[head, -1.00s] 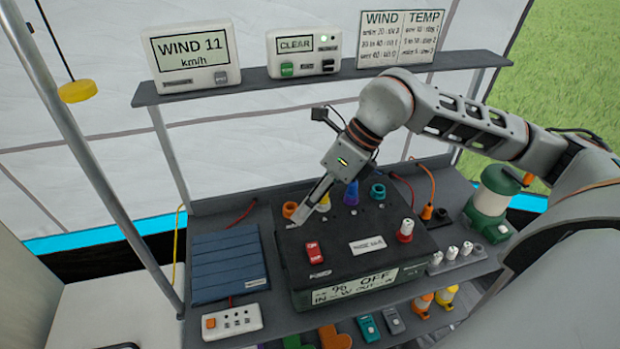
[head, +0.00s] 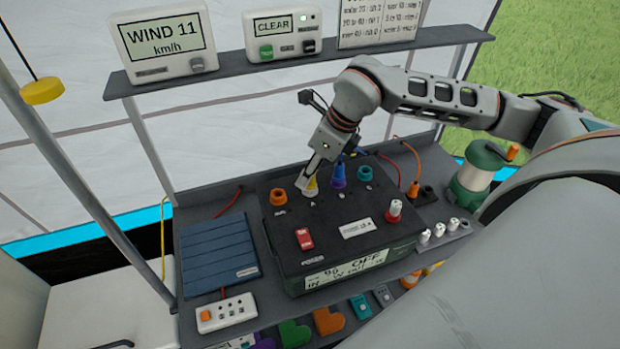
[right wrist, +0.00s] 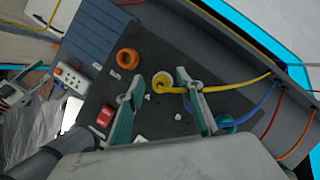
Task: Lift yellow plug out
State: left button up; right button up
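The yellow plug (head: 312,188) stands in the top of the dark power box (head: 290,222), between the orange socket and the purple plug. In the right wrist view the yellow plug (right wrist: 163,80) has a yellow cable (right wrist: 235,84) running off to the right. My right gripper (head: 314,174) is right at the plug from above. In the right wrist view its two fingers (right wrist: 160,76) are apart, one on either side of the plug, with gaps showing. The fingers partly hide the plug in the head view. My left gripper is not in view.
An orange socket (head: 279,197), a purple-blue plug (head: 338,176) and a teal socket (head: 365,173) sit close by on the box. A white-topped red knob (head: 394,211) and red switch (head: 304,239) are nearer. A shelf with displays (head: 300,68) stands behind.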

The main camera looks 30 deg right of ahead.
grip_shut()
dwell(0.3)
